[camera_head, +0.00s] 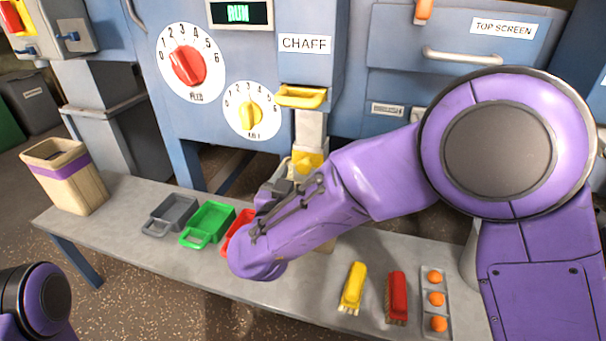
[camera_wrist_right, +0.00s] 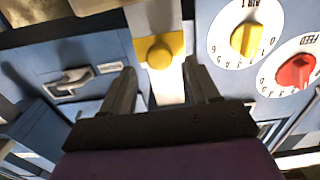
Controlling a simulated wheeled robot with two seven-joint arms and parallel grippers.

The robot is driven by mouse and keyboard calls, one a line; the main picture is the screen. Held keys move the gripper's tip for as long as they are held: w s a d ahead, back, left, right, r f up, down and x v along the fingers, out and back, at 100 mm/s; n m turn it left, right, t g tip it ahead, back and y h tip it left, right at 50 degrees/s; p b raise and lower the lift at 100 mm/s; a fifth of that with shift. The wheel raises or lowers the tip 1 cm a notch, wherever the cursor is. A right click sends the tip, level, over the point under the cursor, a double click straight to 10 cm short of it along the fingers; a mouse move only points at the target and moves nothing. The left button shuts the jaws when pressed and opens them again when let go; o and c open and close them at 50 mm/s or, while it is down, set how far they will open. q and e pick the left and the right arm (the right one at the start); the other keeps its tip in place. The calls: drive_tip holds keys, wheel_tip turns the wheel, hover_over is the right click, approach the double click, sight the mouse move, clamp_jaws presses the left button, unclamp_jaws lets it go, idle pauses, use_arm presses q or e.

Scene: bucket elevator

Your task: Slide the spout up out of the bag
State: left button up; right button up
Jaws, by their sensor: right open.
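The pale spout (camera_head: 311,130) hangs below the CHAFF panel and carries a yellow knob (camera_head: 306,160) low on its front. In the right wrist view the pale spout (camera_wrist_right: 170,98) and its yellow knob (camera_wrist_right: 159,52) stand just beyond my right gripper (camera_wrist_right: 160,82). Its two fingers are apart, one to each side of the knob, with nothing seen clamped. In the head view my right gripper (camera_head: 292,180) is at the knob, partly hidden by its own arm. My left gripper is out of view.
A yellow handle (camera_head: 302,97) juts out just above the spout. The bench (camera_head: 130,205) holds a tan bin with a purple band (camera_head: 68,178), grey (camera_head: 170,215), green (camera_head: 208,224) and red (camera_head: 238,232) scoops, yellow (camera_head: 353,287) and red (camera_head: 397,297) brushes, and a tray of orange balls (camera_head: 424,275).

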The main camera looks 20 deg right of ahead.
sight(303, 168)
drive_tip(key=x, duration=0.5)
drive_tip(key=shift+b, duration=0.4)
drive_tip(key=shift+c, duration=0.3)
clamp_jaws()
wheel_tip(303, 168, up, 10)
drive_tip(key=p, duration=1.1)
drive_tip(key=shift+r, duration=0.1)
